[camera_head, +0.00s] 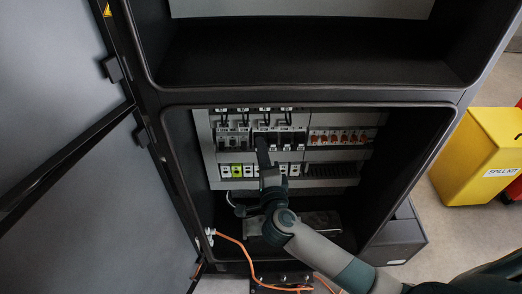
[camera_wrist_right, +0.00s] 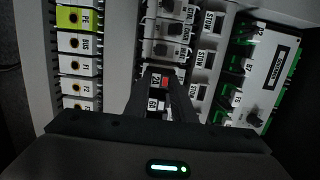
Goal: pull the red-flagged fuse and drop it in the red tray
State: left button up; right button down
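In the head view my right gripper (camera_head: 262,148) reaches into the open cabinet, its fingers at the dark fuse row (camera_head: 287,140). In the right wrist view the two dark fingers (camera_wrist_right: 162,88) flank a narrow dark fuse with a small red flag (camera_wrist_right: 165,81) and white labels. The fuse is still in its row. Whether the fingers touch or grip it cannot be made out. My left gripper is out of view. I see no red tray in either view.
Red-marked modules (camera_head: 338,136) stand right of the fuses. Yellow-green terminals (camera_head: 237,170) lie below. An orange cable (camera_head: 244,252) hangs at the cabinet's lower edge. The open door (camera_head: 75,190) fills the left. A yellow spill kit bin (camera_head: 478,155) stands right.

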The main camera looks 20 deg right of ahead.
jog(key=shift+s+f, duration=0.1)
dwell(0.4)
jog(key=shift+s+a, duration=0.1)
jog(key=shift+s, duration=0.15)
jog(key=shift+s+a+p, duration=0.25)
jog(key=shift+s+p, duration=0.35)
jog(key=shift+s, duration=0.2)
dwell(0.4)
jog(key=s, duration=0.2)
jog(key=s+a+p, duration=0.1)
jog(key=s, duration=0.1)
jog(key=shift+s+a, duration=0.15)
jog(key=shift+s, duration=0.25)
dwell(0.7)
